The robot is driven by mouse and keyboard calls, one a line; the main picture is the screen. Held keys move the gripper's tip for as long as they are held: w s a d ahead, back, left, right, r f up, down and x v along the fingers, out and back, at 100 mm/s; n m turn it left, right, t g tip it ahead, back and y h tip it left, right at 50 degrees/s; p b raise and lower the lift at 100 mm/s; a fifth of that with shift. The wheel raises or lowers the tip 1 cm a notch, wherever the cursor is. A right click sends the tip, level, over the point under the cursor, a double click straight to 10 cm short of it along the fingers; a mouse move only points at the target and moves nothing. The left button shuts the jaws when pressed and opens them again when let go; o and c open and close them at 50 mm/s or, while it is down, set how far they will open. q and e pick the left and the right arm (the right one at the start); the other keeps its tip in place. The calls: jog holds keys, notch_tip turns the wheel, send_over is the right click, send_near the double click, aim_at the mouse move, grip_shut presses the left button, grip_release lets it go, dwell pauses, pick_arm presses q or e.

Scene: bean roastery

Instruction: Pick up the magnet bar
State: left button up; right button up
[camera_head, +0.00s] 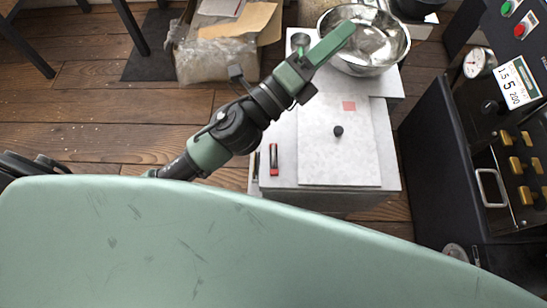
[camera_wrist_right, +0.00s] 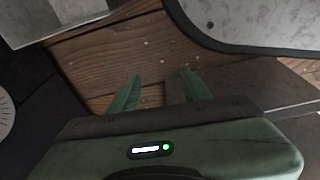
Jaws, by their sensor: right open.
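The bar is not visible in the right wrist view.
The pale board (camera_head: 338,160) has a black knob (camera_head: 338,131) and a pink square. The steel bowl (camera_head: 375,45) and a small metal cup (camera_head: 300,41) stand behind. A box with a bag (camera_head: 217,55) is at back left. A dark machine (camera_head: 480,150) stands right.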

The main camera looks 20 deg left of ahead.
pick_arm(q)
jog(key=s+d+m+g+h, duration=0.9)
jog(key=m+g, duration=0.3)
jog(key=m, duration=0.7)
jog(key=m+g+y, duration=0.5)
jog(key=m+y, duration=1.4)
jog(key=m, duration=0.1)
send_over(273, 154)
jog(key=a, duration=0.2)
jog(key=s+a+f+x, duration=0.1)
jog(key=a+x, duration=0.1)
jog(key=x, duration=1)
jog(key=s+a+x, duration=0.1)
jog(key=a+x, duration=0.2)
jog(key=x, duration=1.3)
jog(key=d+b+x, duration=0.1)
jog(key=x, duration=0.2)
jog(key=shift+s, duration=0.4)
jog(key=shift+d+f, duration=0.15)
jog(key=shift+f, duration=0.25)
pick_arm(e)
jog(key=shift+w+r, duration=0.7)
jog(key=shift+w, duration=0.05)
